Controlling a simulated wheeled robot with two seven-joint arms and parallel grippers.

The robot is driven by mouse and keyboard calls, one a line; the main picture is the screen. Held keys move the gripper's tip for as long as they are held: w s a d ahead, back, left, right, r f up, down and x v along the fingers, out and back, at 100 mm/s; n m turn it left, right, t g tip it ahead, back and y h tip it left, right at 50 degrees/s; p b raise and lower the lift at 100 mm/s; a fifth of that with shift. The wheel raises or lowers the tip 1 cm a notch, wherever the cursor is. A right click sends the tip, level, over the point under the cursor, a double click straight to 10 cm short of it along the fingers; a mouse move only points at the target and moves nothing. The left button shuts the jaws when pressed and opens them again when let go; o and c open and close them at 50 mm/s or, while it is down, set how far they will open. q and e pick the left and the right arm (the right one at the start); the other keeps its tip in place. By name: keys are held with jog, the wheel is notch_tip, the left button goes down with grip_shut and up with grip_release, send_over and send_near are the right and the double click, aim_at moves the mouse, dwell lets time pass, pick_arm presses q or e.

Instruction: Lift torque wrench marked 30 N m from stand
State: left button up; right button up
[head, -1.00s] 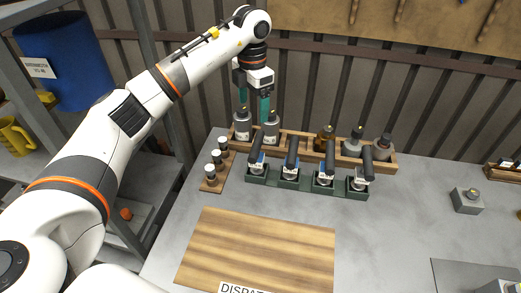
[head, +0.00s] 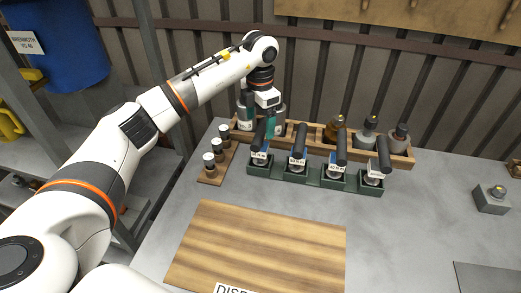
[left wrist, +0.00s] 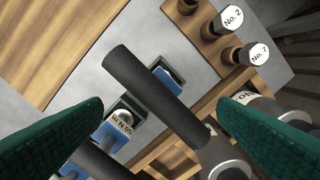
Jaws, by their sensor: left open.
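Several torque wrenches with black handles stand in a row of green stands (head: 316,183). The leftmost wrench (head: 260,138) is beside my left gripper (head: 260,124). Its handle (left wrist: 155,90) lies between the spread green fingers in the left wrist view, and the gripper (left wrist: 162,108) is open and not closed on it. The second wrench (head: 298,147) shows in the left wrist view with a label (left wrist: 121,122) ending in "N m", its number hard to read. The labels in the head view are too small to read surely, so I cannot tell which wrench is marked 30.
A wooden rack (head: 404,158) with grey and brown bottles stands close behind the wrenches. A small rack (head: 211,179) of vials stands left; two caps read No. 2 (left wrist: 233,17) and No. 7 (left wrist: 258,53). A wooden board (head: 255,250) lies in front.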

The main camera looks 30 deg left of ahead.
aim_at(260, 130)
pick_arm(q)
notch_tip(260, 130, down, 3)
jog(key=shift+f, duration=0.1)
notch_tip(260, 130, down, 4)
jog(key=shift+p, duration=1.15)
jog(key=shift+w+f, duration=0.1)
jog(key=shift+f, duration=0.5)
jog(key=shift+r, duration=0.1)
jog(key=c, duration=1.3)
